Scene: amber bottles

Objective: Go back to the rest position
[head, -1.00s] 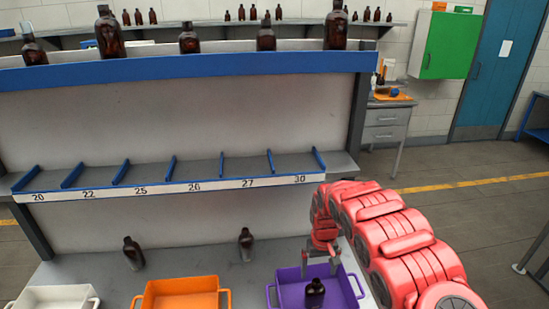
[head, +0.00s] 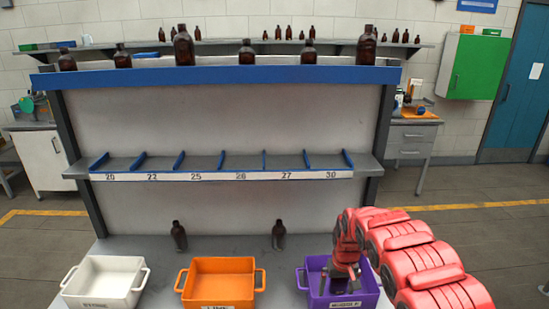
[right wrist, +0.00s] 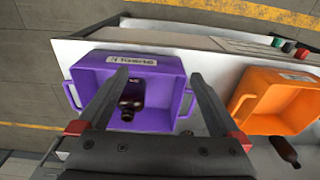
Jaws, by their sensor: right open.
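My right gripper (head: 343,280) hangs over the purple bin (head: 369,301) at the right end of the bench. In the right wrist view the two fingers (right wrist: 160,77) are spread apart with nothing between their tips. In the head view my gripper and arm cover that part of the bin, and I cannot make out the bottle there. My left gripper is in no view.
An orange bin (head: 222,272) and a white bin (head: 104,275) stand to the left. Two amber bottles (head: 179,236) (head: 279,235) stand behind the bins. The numbered shelf (head: 220,175) above is empty. Several bottles stand on the blue-edged top shelf (head: 215,76).

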